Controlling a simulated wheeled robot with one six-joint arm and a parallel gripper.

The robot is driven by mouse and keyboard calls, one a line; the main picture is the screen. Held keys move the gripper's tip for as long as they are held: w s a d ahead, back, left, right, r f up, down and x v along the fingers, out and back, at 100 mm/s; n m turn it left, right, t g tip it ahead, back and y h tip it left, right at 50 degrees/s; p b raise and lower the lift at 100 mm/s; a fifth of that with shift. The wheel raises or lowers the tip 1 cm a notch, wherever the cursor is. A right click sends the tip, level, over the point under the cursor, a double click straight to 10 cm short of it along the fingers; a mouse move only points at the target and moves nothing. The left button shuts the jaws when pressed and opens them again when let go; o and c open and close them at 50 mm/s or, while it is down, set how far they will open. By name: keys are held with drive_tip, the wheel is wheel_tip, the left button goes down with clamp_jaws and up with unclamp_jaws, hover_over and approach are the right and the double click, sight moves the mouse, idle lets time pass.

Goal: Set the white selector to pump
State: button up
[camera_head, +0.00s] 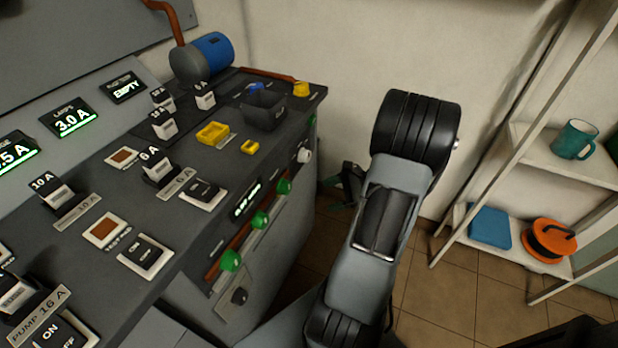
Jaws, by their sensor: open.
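The white selector (304,155) is a small pale knob on the console's front face, near its far right end. Its label and setting are too small to read. My gripper (343,188) is dark and is partly hidden behind my grey arm. It is open, with nothing visible in it, to the right of the selector and a little lower, apart from it.
Green knobs (260,220) and a black knob (239,296) line the front of the console (225,175). A dark bin (264,110) and yellow pieces (213,133) sit on top. A shelf (560,160) stands right; tiled floor lies between.

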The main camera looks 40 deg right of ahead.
drive_tip(key=w+d+f+m+t+b, duration=0.1)
drive_tip(key=w+d+f+m+t, duration=0.1)
drive_tip(key=d+m+t, duration=0.3)
drive_tip(key=m+t+h+b, duration=0.1)
drive_tip(key=m+t+b, duration=0.1)
drive_tip(key=t, duration=0.1)
approach(309, 157)
drive_tip(key=x, duration=0.8)
drive_tip(key=shift+w+a, duration=0.1)
drive_tip(key=shift+a, duration=0.05)
drive_tip(key=shift+w+a+t+h+b, duration=0.3)
drive_tip(key=shift+w+a, duration=0.05)
drive_tip(key=shift+w, duration=0.3)
drive_tip(key=shift+c, duration=0.3)
